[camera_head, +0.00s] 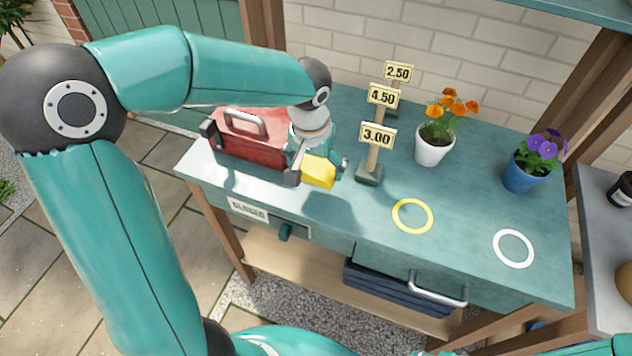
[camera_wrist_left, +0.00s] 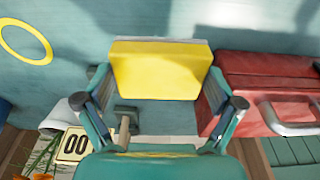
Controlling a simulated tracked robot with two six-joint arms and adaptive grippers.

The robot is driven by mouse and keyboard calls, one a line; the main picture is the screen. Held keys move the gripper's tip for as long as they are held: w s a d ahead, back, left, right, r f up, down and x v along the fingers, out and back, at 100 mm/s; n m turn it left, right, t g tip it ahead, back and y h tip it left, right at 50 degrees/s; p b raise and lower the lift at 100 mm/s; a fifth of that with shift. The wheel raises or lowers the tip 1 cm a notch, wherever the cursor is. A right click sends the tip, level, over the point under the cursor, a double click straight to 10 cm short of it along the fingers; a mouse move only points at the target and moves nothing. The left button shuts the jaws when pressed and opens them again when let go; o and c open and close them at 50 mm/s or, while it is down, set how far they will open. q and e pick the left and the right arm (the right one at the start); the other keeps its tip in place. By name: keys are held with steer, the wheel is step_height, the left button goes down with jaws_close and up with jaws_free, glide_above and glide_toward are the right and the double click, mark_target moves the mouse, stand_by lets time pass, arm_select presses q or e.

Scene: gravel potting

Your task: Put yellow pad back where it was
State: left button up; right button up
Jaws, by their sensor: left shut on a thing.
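The yellow pad (camera_head: 319,172) is held in my left gripper (camera_head: 318,165) above the teal bench (camera_head: 470,205), just to the right of the red toolbox (camera_head: 253,143). In the left wrist view the pad (camera_wrist_left: 160,70) sits between the two fingers of my left gripper (camera_wrist_left: 160,98), which is shut on it. A shadow lies on the bench below the pad. A yellow ring (camera_head: 412,216) and a white ring (camera_head: 513,248) are marked on the bench, both empty. My right gripper is not in view.
Price signs reading 2.50 (camera_head: 398,73), 4.50 (camera_head: 382,96) and 3.00 (camera_head: 377,136) stand right of the pad. A white pot (camera_head: 434,150) with orange flowers and a blue pot (camera_head: 524,176) with purple flowers stand behind the rings. The bench front around the rings is clear.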

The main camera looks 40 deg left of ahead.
mark_target(315, 193)
arm_select(q)
steer(key=shift+f, duration=3)
steer(key=shift+f, duration=0.15)
steer(key=o, duration=0.9)
steer(key=shift+c, duration=0.2)
steer(key=r, duration=0.4)
steer(key=s+r, duration=0.1)
steer(key=r, duration=0.7)
steer(key=shift+s+d+r, duration=0.1)
steer(key=shift+s+d, duration=0.15)
steer(key=shift+s, duration=0.15)
